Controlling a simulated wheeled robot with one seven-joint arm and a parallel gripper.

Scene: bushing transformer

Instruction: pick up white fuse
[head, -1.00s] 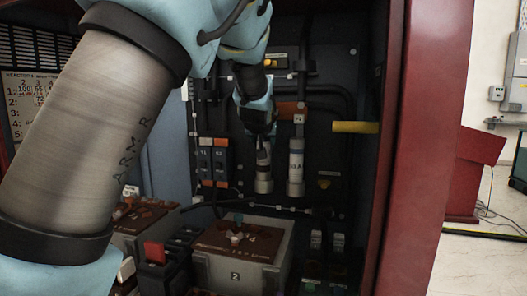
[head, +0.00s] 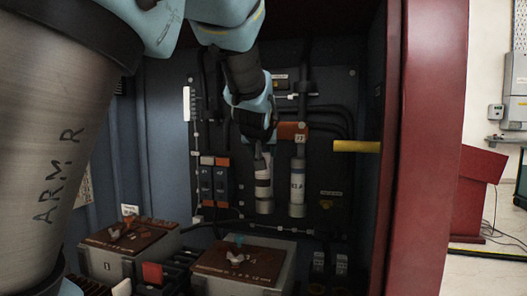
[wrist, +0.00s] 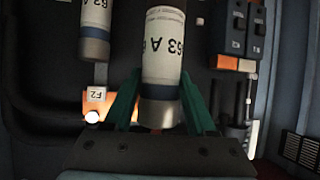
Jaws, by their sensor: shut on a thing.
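The white fuse (head: 263,182) is a white cylinder with metal ends, upright on the dark back panel inside the cabinet. It also shows in the wrist view (wrist: 165,50), with "63 A" printed on it. My gripper (head: 260,146) comes from above and is at the fuse's upper end. In the wrist view my gripper's green fingers (wrist: 160,105) stand on both sides of the fuse's metal cap and are shut on it. I cannot tell whether the fuse's far end is free of its mount.
A second, similar fuse (head: 297,187) stands close to the right. A yellow bar (head: 357,146) juts out at the right wall. Brown-topped blocks (head: 240,262) stand below. The red cabinet frame (head: 425,150) bounds the right side.

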